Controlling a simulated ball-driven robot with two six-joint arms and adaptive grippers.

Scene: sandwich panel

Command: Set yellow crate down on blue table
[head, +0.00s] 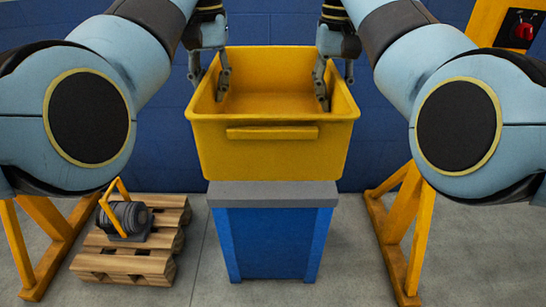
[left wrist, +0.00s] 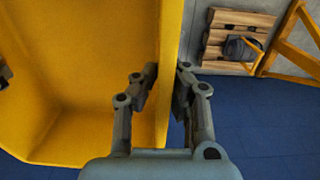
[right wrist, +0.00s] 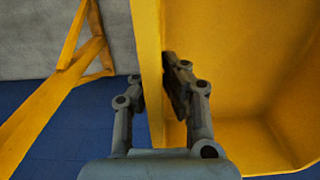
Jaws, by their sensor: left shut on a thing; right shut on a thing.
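The yellow crate (head: 273,158) is open at the top, empty and roughly level in the head view. My left gripper (head: 209,80) is shut on its left side wall, one finger inside and one outside; the left wrist view shows this wall (left wrist: 170,30) between the fingers. My right gripper (head: 335,82) is shut on the right side wall the same way, as the right wrist view shows (right wrist: 149,30). The blue table (head: 268,243) with its grey top (head: 272,196) shows just below the crate. I cannot tell whether the crate touches the top; its underside is hidden.
A wooden pallet (head: 125,262) with a dark grey motor-like part (head: 125,217) under a yellow handle stands on the floor at left. Yellow frames stand on both sides (head: 402,235). A blue wall (head: 270,27) is behind. A red knob (head: 524,31) is at top right.

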